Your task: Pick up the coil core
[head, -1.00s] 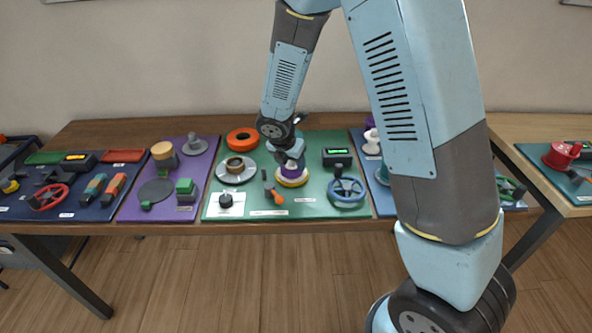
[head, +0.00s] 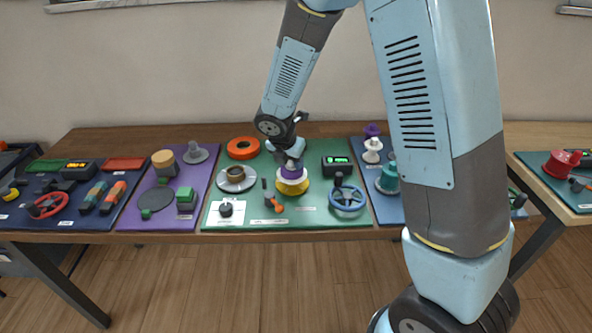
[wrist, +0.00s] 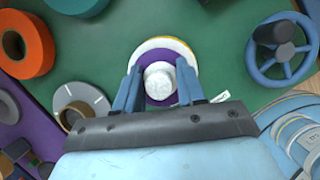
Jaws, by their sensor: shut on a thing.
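The coil core (head: 292,174) is a purple round piece with a white knob on top, on the green mat's centre. A yellow and white round part (head: 292,187) shows directly below it; I cannot tell whether the two touch. In the wrist view the coil core (wrist: 179,56) sits between the blue fingers, its white knob (wrist: 159,80) in the middle. My gripper (head: 291,160) is upright over it, and it also shows in the wrist view (wrist: 158,88), shut on the coil core from both sides. The lower part of the core is partly hidden.
On the green mat (head: 240,204) stand an orange ring (head: 242,148), a grey disc with a brown cup (head: 236,178), a blue handwheel (head: 347,198), a display box (head: 337,164) and an orange-handled tool (head: 272,200). Purple and blue mats with parts lie on either side.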

